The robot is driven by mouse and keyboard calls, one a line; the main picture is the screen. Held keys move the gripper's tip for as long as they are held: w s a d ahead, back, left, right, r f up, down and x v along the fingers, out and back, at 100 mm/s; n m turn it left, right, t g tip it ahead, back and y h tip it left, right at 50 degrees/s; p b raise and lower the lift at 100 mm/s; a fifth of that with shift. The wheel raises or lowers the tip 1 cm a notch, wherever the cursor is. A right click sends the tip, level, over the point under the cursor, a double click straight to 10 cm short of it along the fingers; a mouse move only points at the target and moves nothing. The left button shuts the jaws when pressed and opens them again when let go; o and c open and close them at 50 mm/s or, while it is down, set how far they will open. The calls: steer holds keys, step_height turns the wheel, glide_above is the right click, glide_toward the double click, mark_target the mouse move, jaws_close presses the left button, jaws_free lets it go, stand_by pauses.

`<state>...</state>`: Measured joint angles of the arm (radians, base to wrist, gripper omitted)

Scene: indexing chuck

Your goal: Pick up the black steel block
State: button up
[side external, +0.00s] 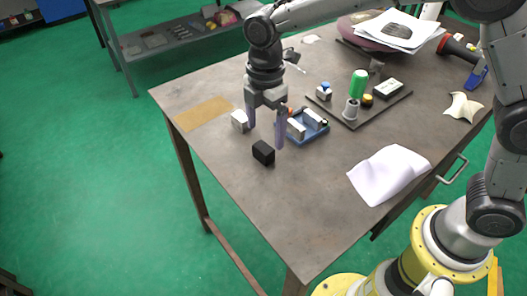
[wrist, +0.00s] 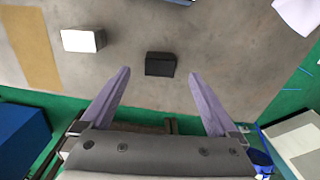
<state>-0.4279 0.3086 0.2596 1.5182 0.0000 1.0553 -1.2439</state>
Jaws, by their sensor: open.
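The black steel block (side external: 263,153) lies on the bare tabletop in the side view, near the table's left edge. In the wrist view the black block (wrist: 160,64) is just beyond the fingertips, roughly centred between them. My gripper (side external: 266,135) points down above the table with its two purple fingers spread. In the wrist view my gripper (wrist: 158,70) is open and nothing is between the fingers. The block looks apart from both fingers.
A white block (side external: 240,121) stands left of the gripper; it also shows in the wrist view (wrist: 82,41). A blue tray (side external: 318,127) with light blocks is close behind the right finger. A dark plate (side external: 349,122) holds a green cylinder (side external: 358,84). White paper (side external: 388,174) lies right.

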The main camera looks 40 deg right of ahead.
mark_target(263, 147)
steer(key=shift+a+f, duration=0.15)
steer(key=shift+f, duration=1.35)
steer(key=shift+a+f, duration=0.1)
steer(key=shift+f, duration=1.35)
steer(key=shift+c, duration=0.3)
jaws_close()
steer(key=shift+r, duration=0.15)
